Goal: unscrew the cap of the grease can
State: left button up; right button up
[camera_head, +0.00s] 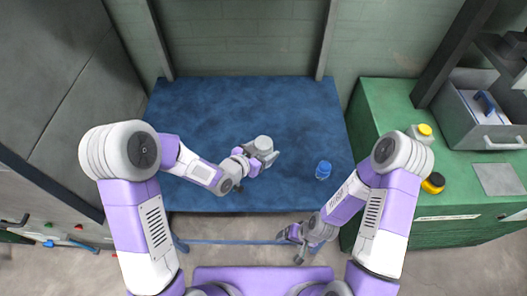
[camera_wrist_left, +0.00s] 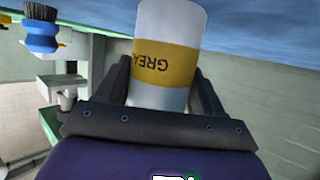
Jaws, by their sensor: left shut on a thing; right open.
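The grease can (camera_head: 263,142) is above or on the blue table, right of its middle; its round, pale grey top faces the head camera. In the left wrist view the can (camera_wrist_left: 166,62) is white with a yellow band, and its lettering reads upside down. My left gripper (camera_head: 262,156) is shut on the can, with one dark finger on each side of it in the left wrist view. I cannot clearly make out the cap's edge. My right gripper (camera_head: 294,240) is open and empty, in front of the table's front edge and lower right of the can.
A blue object (camera_head: 323,170) stands on the blue table (camera_head: 215,100) to the can's right; it also shows in the left wrist view (camera_wrist_left: 42,36), with a dark part. The table's back is clear.

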pick_arm(q)
notch_tip(320, 180, up, 10)
jog(key=p, duration=0.2)
jog(key=shift+p, duration=0.35)
pick_arm(e)
notch_tip(320, 180, up, 3)
jog(key=shift+f, duration=0.15)
